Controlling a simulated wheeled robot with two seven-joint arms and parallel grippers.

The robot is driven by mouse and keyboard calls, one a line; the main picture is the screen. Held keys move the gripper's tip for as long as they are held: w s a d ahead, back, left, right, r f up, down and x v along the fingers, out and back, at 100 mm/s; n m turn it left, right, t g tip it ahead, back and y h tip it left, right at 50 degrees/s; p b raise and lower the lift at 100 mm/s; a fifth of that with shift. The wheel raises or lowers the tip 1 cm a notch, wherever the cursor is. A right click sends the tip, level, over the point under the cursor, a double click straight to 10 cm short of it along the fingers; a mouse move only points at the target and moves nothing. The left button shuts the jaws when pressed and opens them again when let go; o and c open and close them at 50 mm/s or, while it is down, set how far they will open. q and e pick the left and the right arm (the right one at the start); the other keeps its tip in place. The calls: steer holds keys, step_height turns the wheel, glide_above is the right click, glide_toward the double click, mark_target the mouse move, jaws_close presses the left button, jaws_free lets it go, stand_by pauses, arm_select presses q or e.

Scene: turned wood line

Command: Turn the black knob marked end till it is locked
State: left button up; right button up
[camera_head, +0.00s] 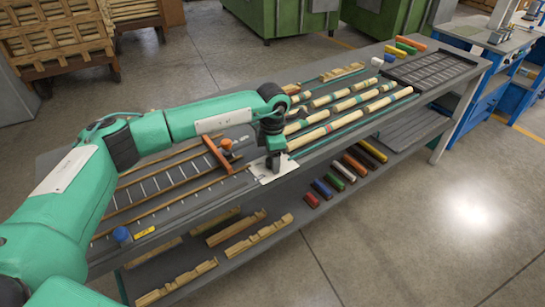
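My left gripper (273,161) points down at a white plate (265,178) on the near edge of the grey bench. The gripper is dark and small here, and I cannot tell whether its fingers are open or shut. I cannot make out a separate black knob; one at the plate would be hidden by or blend into the dark gripper. No readable "end" marking shows. My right gripper is not in view.
An orange clamp-like part (218,152) stands just left of the gripper. A blue knob (121,234) and yellow label (145,231) sit at the bench's near left. Turned wooden spindles (345,123) lie to the right. A dark slotted tray (432,69) is at the far right.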

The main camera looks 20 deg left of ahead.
arm_select(q)
steer(key=shift+r, duration=0.35)
step_height(320, 180, up, 13)
steer(key=b, duration=0.1)
steer(key=shift+b, duration=0.3)
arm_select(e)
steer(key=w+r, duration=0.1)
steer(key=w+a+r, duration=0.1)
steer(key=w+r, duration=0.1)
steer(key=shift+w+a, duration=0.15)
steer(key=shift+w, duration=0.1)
